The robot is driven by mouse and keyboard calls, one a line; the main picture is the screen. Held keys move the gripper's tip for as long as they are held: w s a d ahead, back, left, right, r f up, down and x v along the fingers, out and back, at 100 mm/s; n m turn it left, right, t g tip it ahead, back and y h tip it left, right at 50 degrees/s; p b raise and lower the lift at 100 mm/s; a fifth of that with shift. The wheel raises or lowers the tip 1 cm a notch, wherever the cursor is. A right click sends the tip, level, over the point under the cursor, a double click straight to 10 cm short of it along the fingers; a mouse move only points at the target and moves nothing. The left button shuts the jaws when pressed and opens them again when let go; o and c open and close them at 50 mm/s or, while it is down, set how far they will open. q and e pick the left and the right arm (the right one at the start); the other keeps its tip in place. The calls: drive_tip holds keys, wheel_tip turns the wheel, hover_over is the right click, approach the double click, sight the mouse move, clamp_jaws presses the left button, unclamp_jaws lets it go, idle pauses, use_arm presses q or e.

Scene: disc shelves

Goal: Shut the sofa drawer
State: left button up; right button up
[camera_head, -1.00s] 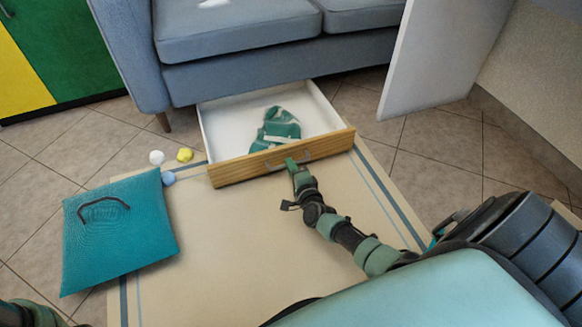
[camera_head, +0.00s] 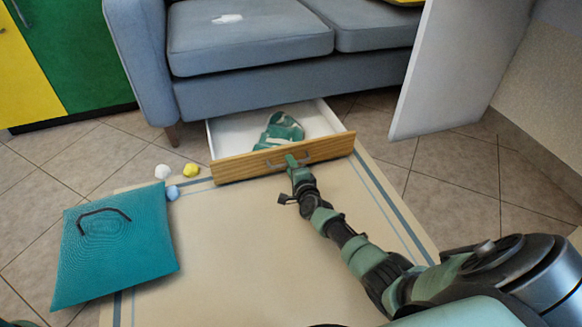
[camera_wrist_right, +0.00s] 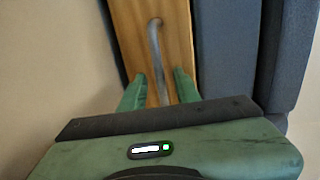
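The sofa drawer (camera_head: 230,168) is partly open below the grey-blue sofa (camera_head: 250,50). It has a wooden front, white insides and a metal bar handle (camera_head: 307,156). A green and white cloth-like item (camera_head: 280,131) lies inside. My right gripper (camera_head: 292,161) is at the drawer front by the handle. In the right wrist view its two green fingers (camera_wrist_right: 160,88) are apart, one on each side of the handle (camera_wrist_right: 155,50), with gaps showing. Contact with the wooden front is unclear.
A teal cushion-like object (camera_head: 115,250) with a dark handle lies left on the beige rug (camera_head: 240,250). White (camera_head: 162,171), yellow (camera_head: 191,169) and blue (camera_head: 173,192) balls lie near it. A white panel (camera_head: 440,70) stands right of the drawer.

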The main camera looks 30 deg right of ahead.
drive_tip(key=p+v, duration=0.5)
drive_tip(key=v, duration=0.1)
drive_tip(key=shift+s+r, duration=0.25)
drive_tip(key=shift+s, duration=0.05)
drive_tip(key=shift+s+a, duration=0.2)
drive_tip(key=shift+s, duration=0.35)
drive_tip(key=shift+c, duration=0.3)
